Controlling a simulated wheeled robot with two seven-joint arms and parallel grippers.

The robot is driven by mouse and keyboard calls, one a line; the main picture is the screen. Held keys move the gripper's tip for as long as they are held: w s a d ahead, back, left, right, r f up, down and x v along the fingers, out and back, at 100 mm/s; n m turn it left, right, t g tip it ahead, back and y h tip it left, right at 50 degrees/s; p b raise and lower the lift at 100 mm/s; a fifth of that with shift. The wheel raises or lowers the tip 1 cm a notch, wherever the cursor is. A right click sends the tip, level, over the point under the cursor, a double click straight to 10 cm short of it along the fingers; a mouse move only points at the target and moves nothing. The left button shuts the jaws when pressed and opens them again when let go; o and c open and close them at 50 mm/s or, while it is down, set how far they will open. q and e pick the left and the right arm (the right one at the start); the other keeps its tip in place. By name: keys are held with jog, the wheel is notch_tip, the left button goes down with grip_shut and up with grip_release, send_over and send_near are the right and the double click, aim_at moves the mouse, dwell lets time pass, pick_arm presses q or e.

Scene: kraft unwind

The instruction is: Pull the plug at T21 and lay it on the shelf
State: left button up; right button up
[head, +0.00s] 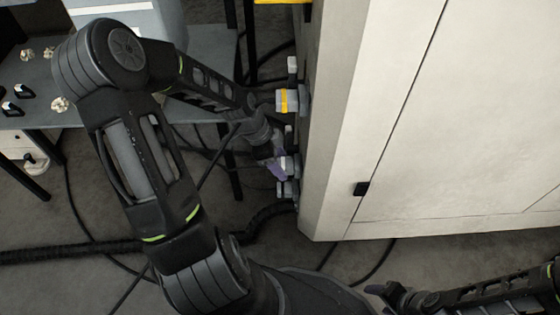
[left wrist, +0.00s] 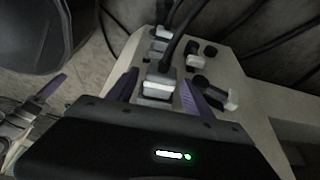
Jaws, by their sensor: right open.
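Several plugs sit in a column of sockets on the side of the pale cabinet (head: 340,130); no T21 label is readable. My left gripper (head: 277,168) is at one of the lower plugs (head: 291,165). In the left wrist view, its purple fingers (left wrist: 158,84) stand on either side of a grey and white plug (left wrist: 158,86) with a dark cable. The fingers look open, with narrow gaps beside the plug. My right gripper (head: 388,294) is open at the bottom of the head view, away from the sockets. I cannot tell which surface is the shelf.
A yellow-banded connector (head: 288,101) sticks out above the left gripper. A grey table (head: 35,82) at the left carries small pale and black items. A black lever switch (left wrist: 212,92) with a white end is right of the fingers. Cables cross the floor.

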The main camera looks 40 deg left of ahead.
pick_arm(q)
grip_shut()
jog(key=c, duration=0.5)
grip_release()
grip_shut()
jog(key=shift+a, duration=0.1)
jog(key=shift+s+a+r+p, duration=0.1)
jog(key=shift+s+a+p, duration=0.65)
jog(key=shift+p, duration=0.25)
jog(key=shift+s+a+p, duration=0.4)
jog(key=shift+a+p, duration=0.1)
jog(key=shift+a, duration=0.1)
jog(key=shift+s+a+p, duration=0.4)
jog(key=shift+a+p, duration=0.1)
jog(key=shift+a, duration=0.1)
